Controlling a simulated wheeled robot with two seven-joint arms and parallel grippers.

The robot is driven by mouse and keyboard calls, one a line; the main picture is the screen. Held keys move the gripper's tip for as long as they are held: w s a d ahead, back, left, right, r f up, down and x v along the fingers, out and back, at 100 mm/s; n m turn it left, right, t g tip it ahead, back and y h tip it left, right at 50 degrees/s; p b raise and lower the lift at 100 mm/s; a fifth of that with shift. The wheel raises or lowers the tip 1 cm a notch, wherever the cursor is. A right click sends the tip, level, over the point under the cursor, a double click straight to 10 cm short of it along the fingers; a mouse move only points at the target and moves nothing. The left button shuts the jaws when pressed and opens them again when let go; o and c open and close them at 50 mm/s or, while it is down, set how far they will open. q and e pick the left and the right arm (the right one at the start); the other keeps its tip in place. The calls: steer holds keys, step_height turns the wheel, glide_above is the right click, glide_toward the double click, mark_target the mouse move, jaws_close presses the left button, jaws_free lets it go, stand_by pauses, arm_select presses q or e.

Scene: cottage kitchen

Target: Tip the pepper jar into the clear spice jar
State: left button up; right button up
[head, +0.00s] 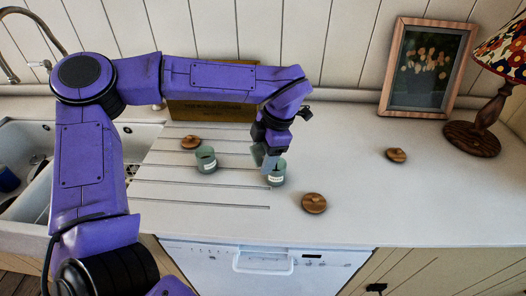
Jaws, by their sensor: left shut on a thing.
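Two small grey-green glass jars with pale labels show on the counter area. The left-hand jar (206,161) stands upright and open on the ribbed drainboard. The right-hand jar (278,174) is at my left gripper (270,163), which reaches down to it from above and is shut on its rim side. This jar looks upright, at or very near the counter; I cannot tell whether it touches. The labels are too small to read, so I cannot tell which jar is the pepper jar. My fingers hide part of the right-hand jar. My right gripper is not in view.
Round wooden lids lie on the counter: one behind the left-hand jar (190,142), one front right (314,203), one farther right (396,156). A brown box (212,110) stands behind my arm. A picture frame (428,72) and lamp (474,138) stand right; a sink (140,140) is left.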

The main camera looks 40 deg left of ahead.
arm_select(q)
steer(key=shift+w+d+f+g+y+p, duration=0.1)
steer(key=shift+w+f+g+y+p, duration=0.05)
steer(key=shift+g+y+p, duration=0.6)
steer(key=shift+g+p, duration=0.25)
steer(key=shift+p, duration=0.25)
